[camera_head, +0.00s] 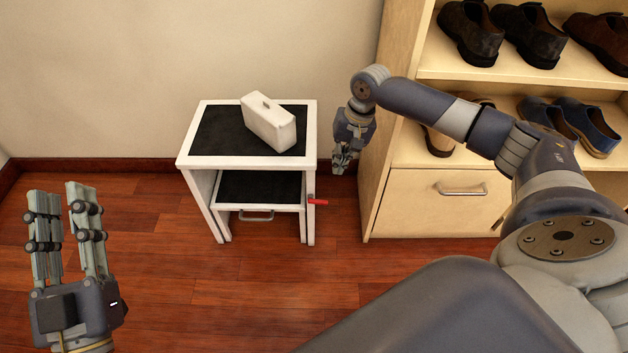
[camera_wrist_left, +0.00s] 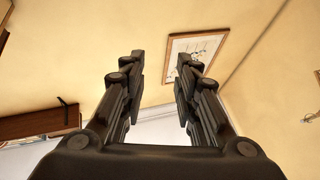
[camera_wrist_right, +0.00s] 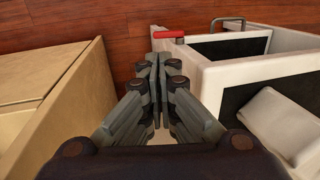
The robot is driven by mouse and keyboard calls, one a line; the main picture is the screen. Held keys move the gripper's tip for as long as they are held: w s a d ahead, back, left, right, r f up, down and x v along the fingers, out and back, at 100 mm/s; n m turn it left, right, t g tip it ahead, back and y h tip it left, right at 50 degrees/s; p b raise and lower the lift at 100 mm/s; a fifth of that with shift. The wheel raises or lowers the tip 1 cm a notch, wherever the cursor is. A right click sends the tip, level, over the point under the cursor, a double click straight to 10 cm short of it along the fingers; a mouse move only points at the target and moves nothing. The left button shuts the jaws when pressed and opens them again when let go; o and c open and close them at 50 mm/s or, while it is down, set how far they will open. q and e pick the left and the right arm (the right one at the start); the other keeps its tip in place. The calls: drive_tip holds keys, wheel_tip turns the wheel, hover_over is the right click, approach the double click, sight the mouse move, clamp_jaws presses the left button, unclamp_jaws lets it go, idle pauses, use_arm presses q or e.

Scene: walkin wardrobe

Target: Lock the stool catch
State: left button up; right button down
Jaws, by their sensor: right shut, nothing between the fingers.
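The white step stool (camera_head: 187,158) with black treads stands by the wall. Its lower step (camera_head: 258,187) sits under the upper one. The red catch (camera_head: 318,202) sticks out to the right from the stool's front right leg; it also shows in the right wrist view (camera_wrist_right: 169,34). My right gripper (camera_head: 341,168) is shut and empty, pointing down between the stool and the shoe cabinet. In the right wrist view its fingertips (camera_wrist_right: 153,62) are a little below the red catch in the picture, apart from it. My left gripper (camera_head: 62,190) is open and empty, pointing up, far left of the stool.
A white box (camera_head: 269,122) lies on the stool's top tread. A metal handle (camera_head: 257,217) is on the lower step's front. The wooden shoe cabinet (camera_head: 425,205) stands close to the right, leaving a narrow gap. The floor (camera_head: 230,295) in front is clear.

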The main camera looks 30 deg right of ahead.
use_arm(q)
drive_tip(key=shift+w+r, duration=0.2)
drive_tip(key=shift+r, duration=0.1)
use_arm(e)
drive_tip(key=shift+w+r, duration=0.15)
drive_tip(key=shift+w, duration=0.15)
use_arm(q)
drive_tip(key=shift+s, duration=0.15)
use_arm(e)
drive_tip(key=shift+s, duration=0.1)
